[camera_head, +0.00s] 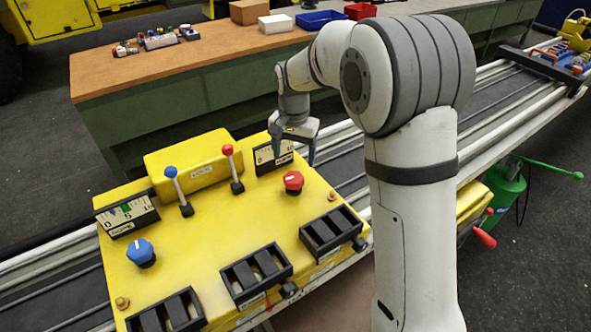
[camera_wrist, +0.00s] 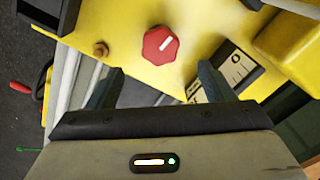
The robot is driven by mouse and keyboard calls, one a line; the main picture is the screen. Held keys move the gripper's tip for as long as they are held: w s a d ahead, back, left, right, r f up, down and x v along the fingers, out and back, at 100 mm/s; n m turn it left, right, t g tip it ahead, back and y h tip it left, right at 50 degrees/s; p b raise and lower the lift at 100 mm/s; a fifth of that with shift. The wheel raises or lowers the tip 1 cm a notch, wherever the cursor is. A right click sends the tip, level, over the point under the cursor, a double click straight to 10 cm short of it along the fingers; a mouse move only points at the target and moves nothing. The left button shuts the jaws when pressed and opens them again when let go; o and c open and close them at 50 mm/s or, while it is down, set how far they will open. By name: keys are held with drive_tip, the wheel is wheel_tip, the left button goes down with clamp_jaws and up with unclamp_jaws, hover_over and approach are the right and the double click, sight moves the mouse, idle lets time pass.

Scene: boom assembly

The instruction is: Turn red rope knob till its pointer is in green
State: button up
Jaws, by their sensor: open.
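The red knob (camera_head: 293,181) sits on the right part of the yellow control box (camera_head: 200,262). In the wrist view the red knob (camera_wrist: 160,45) shows a white pointer line aimed to the upper right. A dial plate (camera_head: 272,157) stands behind the knob, partly hidden by my gripper; in the wrist view its "0" end (camera_wrist: 237,63) shows, and I see no green band on it. My gripper (camera_head: 293,155) is above the box's back right edge. In the wrist view its open fingers (camera_wrist: 158,90) are empty, apart from the knob, which lies beyond them.
A blue knob (camera_head: 140,252) and its dial (camera_head: 128,214) are at the box's left. Levers with a blue ball (camera_head: 170,172) and a red ball (camera_head: 228,150) stand up left of the red knob. Black slotted frames (camera_head: 255,275) line the front. A bolt (camera_wrist: 101,49) is beside the knob.

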sight(294, 177)
wheel_tip(294, 177, down, 8)
drive_tip(key=shift+r+p, duration=0.1)
drive_tip(key=shift+p, duration=0.65)
drive_tip(key=c, duration=1)
drive_tip(key=shift+o, duration=0.2)
drive_tip(key=shift+n+b, duration=0.85)
drive_tip(key=shift+n, duration=0.15)
drive_tip(key=shift+n+b, duration=0.4)
drive_tip(key=shift+n, duration=0.6)
drive_tip(key=o, duration=1)
drive_tip(key=shift+c, duration=0.2)
